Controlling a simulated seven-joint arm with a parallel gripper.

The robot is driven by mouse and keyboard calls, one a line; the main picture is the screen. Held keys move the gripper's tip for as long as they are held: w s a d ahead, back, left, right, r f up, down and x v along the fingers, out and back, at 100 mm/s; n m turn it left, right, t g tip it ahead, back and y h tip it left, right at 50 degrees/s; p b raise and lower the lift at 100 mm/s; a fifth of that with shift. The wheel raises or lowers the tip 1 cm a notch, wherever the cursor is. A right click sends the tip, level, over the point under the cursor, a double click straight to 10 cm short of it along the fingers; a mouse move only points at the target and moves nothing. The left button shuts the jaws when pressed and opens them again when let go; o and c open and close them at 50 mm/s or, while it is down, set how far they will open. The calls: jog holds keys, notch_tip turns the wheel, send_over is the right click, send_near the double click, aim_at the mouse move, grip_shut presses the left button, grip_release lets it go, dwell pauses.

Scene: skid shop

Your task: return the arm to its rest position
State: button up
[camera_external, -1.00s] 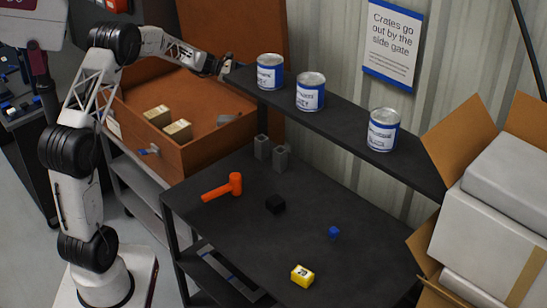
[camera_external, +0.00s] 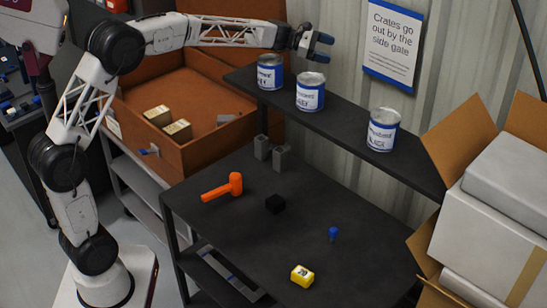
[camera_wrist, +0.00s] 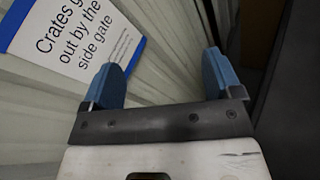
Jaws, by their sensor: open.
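My gripper (camera_external: 322,47) is held in the air at the upper middle of the external view, above the shelf and level with the gap between the left and middle cans. Its two blue fingers are apart and nothing shows between them. In the wrist view the open gripper (camera_wrist: 165,78) also shows empty, facing the corrugated wall. My arm reaches out to the right, with its forearm nearly level above the brown drawer box (camera_external: 205,150).
Three blue-and-white cans, left (camera_external: 270,72), middle (camera_external: 310,92) and right (camera_external: 383,130), stand on the dark shelf (camera_external: 345,122). A wall sign (camera_external: 393,40) hangs behind.

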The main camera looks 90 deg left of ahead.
jog(key=w+d+r+n+y, duration=0.1)
jog(key=d+r+n, duration=0.25)
jog(key=d, duration=0.35)
jog(key=d+r+n+t+y, duration=0.1)
jog(key=d+r+n+y, duration=0.1)
jog(key=d+n, duration=0.3)
jog(key=w+d+r+n+y, duration=0.1)
jog(key=d+r+n, duration=0.15)
jog(key=d, duration=0.55)
jog(key=s+d+f+n+g+y, duration=0.1)
jog(key=s+d+n+y, duration=0.1)
jog(key=s+d+n, duration=0.45)
jog(key=s+d+f+n+g+h, duration=0.1)
jog(key=s+d+f+n+g, duration=0.3)
jog(key=s+d+f+n, duration=0.3)
jog(key=s+d+f+n+g+h, duration=0.1)
jog(key=s+d+f+n+g, duration=0.3)
jog(key=s+d+f+n, duration=0.4)
jog(key=s+d+f+n+g+h, duration=0.1)
jog(key=s+d+f+n+g, duration=0.3)
jog(key=s+d, duration=1.2)
jog(key=s+f+n, duration=0.3)
jog(key=s+n, duration=0.2)
jog(key=s, duration=0.5)
jog(key=shift+d+f+g+h, duration=0.3)
jog(key=shift+d+f+h, duration=0.05)
jog(key=shift+h, duration=0.05)
